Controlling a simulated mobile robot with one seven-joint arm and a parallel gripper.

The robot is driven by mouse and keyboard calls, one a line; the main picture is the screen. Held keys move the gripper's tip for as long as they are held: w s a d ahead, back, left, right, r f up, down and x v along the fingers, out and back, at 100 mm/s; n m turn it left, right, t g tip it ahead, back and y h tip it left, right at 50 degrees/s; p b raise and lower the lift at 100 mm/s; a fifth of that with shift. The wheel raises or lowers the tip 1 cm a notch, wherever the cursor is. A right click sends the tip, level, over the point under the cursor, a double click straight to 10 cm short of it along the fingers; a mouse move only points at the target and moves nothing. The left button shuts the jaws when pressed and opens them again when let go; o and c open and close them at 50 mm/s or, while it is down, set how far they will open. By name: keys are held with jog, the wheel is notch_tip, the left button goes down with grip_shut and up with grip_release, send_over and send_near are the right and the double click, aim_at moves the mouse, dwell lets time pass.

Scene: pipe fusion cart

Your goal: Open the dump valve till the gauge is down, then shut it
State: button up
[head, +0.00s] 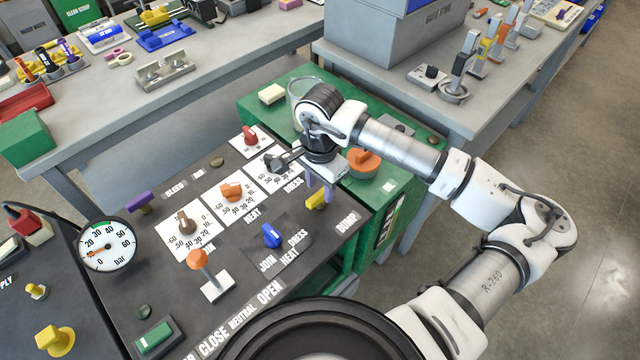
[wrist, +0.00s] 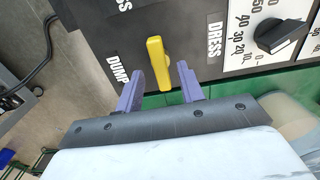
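The dump valve's yellow handle (head: 317,200) sits on the dark panel beside the DUMP label. In the wrist view the yellow handle (wrist: 155,62) points nearly straight up and down the picture, between the DUMP and DRESS labels. My gripper (head: 319,190) is over the handle with its purple fingers pointing down. In the wrist view my gripper (wrist: 157,68) is open, one finger on each side of the handle, with gaps on both sides. I cannot tell whether the fingertips reach its height. The round gauge (head: 107,245), marked in bar, has its orange needle pointing left, near the 10.
The panel also holds a blue knob (head: 271,236), an orange-topped lever (head: 199,260), a black dial knob (head: 277,163) and a green switch (head: 154,338). An orange round knob (head: 362,163) is close to my wrist. Benches with tools stand behind.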

jog(key=shift+f, duration=0.9)
jog(key=shift+c, duration=0.2)
grip_shut()
